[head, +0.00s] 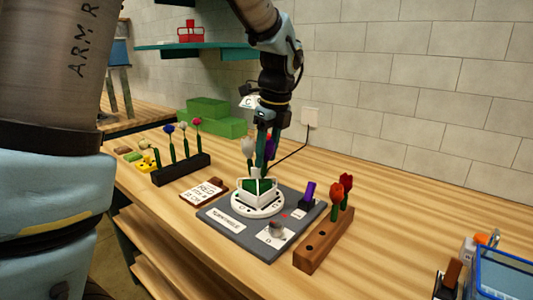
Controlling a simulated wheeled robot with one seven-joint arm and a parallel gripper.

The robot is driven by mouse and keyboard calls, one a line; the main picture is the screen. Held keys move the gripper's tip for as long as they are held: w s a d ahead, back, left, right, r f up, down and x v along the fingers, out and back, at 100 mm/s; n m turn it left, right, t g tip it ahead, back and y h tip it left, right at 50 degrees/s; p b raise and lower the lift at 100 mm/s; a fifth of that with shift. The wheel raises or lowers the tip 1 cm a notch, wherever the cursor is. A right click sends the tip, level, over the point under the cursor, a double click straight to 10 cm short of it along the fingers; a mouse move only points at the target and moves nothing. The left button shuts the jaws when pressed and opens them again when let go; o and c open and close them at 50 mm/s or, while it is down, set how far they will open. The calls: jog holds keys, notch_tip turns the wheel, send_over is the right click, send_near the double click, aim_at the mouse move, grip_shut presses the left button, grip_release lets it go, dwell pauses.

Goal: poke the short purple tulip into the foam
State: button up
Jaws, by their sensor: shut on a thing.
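The green foam (248,184) sits in a white square pot (262,196) on a round white turntable disc. My gripper (262,160) points down just above the foam and is shut on the short purple tulip (270,142). Only a small purple-red part of its bloom shows beside the fingers; most of the flower and its stem are hidden. I cannot tell whether the stem touches the foam. A white tulip (248,147) stands upright at the left of the gripper, seemingly in the foam.
The grey turntable board (240,240) bears a knob (276,229) and a purple lever (309,192). A wooden rack with red tulips (325,240) stands right. A dark rack (181,170) with several flowers and a card (203,191) are left. A blue basket (500,275) is front right.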

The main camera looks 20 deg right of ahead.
aim_at(268, 140)
jog(key=shift+f, duration=0.6)
dwell(0.8)
dwell(0.5)
jog(key=o, duration=0.9)
jog(key=shift+r+p, duration=0.15)
jog(key=shift+p, duration=0.2)
jog(key=shift+s+d+r+p, duration=0.1)
jog(key=shift+s+r+p, duration=0.05)
jog(key=shift+r+p, duration=0.9)
jog(key=shift+s+d+r+p, duration=0.1)
jog(key=shift+s+r+p, duration=0.05)
jog(key=shift+r+p, duration=0.85)
jog(key=shift+s+r+p, duration=0.15)
jog(key=shift+r+p, duration=0.8)
jog(key=shift+r, duration=0.15)
jog(key=o, duration=0.4)
jog(key=shift+c, duration=0.2)
